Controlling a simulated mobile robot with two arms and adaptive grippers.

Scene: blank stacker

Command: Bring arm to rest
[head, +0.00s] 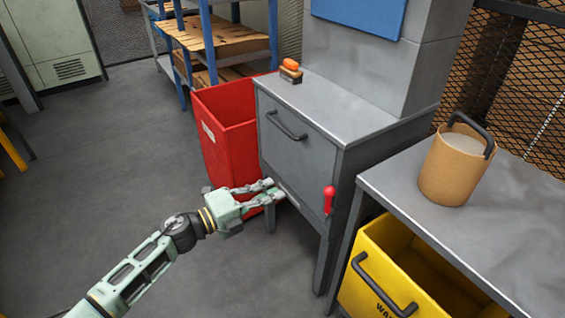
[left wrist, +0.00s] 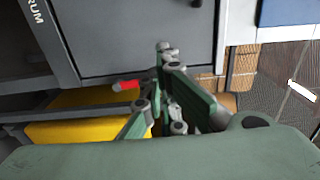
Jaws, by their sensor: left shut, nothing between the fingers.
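My left arm comes in from the lower left of the head view. Its pale green left gripper (head: 272,187) is shut and empty, in front of the lower part of the grey cabinet (head: 295,150). In the left wrist view the gripper's fingers (left wrist: 165,52) point at a grey panel, with nothing held between them. I cannot tell whether the fingertips touch the cabinet. A red lever handle (head: 329,199) sits on the cabinet's front right; it also shows in the left wrist view (left wrist: 126,85). My right gripper is not in view.
A red bin (head: 228,145) stands left of the cabinet, just behind the gripper. A grey table (head: 510,210) on the right holds a tan bucket (head: 455,170), with a yellow bin (head: 375,240) below. An orange-topped brush (head: 291,70) lies on the cabinet. The floor at left is clear.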

